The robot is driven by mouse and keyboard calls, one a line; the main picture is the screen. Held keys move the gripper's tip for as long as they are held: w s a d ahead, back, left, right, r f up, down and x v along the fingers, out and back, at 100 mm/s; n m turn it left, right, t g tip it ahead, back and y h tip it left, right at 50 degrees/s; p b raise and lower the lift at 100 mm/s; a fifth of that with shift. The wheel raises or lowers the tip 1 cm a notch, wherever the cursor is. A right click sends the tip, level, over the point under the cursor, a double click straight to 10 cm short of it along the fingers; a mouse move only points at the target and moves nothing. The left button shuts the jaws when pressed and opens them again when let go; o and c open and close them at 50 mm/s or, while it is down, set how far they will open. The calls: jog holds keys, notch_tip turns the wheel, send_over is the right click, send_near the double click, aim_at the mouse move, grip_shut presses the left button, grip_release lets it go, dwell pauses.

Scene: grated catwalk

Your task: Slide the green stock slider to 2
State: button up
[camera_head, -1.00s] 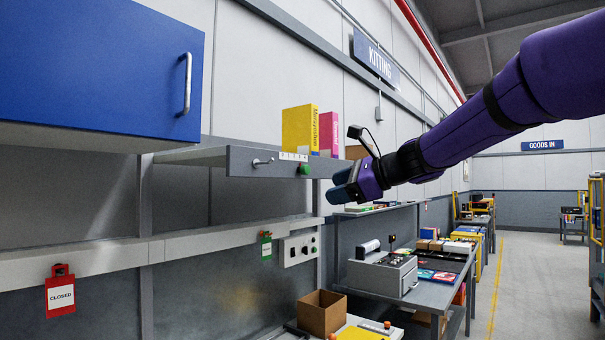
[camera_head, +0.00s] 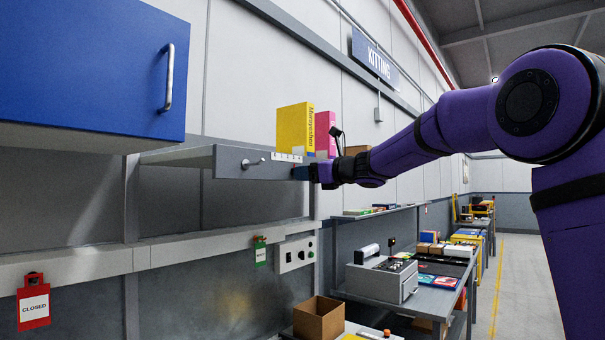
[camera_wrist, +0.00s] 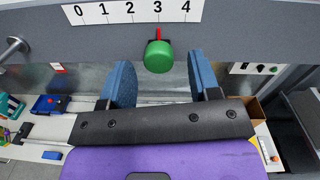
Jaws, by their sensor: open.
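The green stock slider (camera_wrist: 158,57) is a round green knob on the front edge of a grey shelf. In the wrist view its red pointer stands at 3 on the white number scale (camera_wrist: 132,11), which reads 0 to 4. My gripper (camera_wrist: 162,73) is open, with one blue finger on each side of the knob's lower part and a gap to both. In the head view my gripper (camera_head: 302,173) is at the right end of the shelf front and hides the knob. The scale (camera_head: 286,157) shows just above.
A metal hook or handle (camera_head: 253,163) sticks out of the shelf front (camera_head: 228,160), left of the scale. A yellow box (camera_head: 295,128) and a pink box (camera_head: 325,130) stand on the shelf. A blue cabinet (camera_head: 90,70) hangs at left. A lower bench holds an open carton (camera_head: 318,320).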

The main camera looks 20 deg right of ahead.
aim_at(287, 172)
jog(key=shift+x, duration=1)
grip_shut()
jog(key=shift+s+a, duration=0.85)
jog(key=shift+a, duration=0.3)
grip_release()
jog(key=shift+d, duration=0.1)
jog(key=v, duration=1)
jog(key=shift+s+d, duration=0.25)
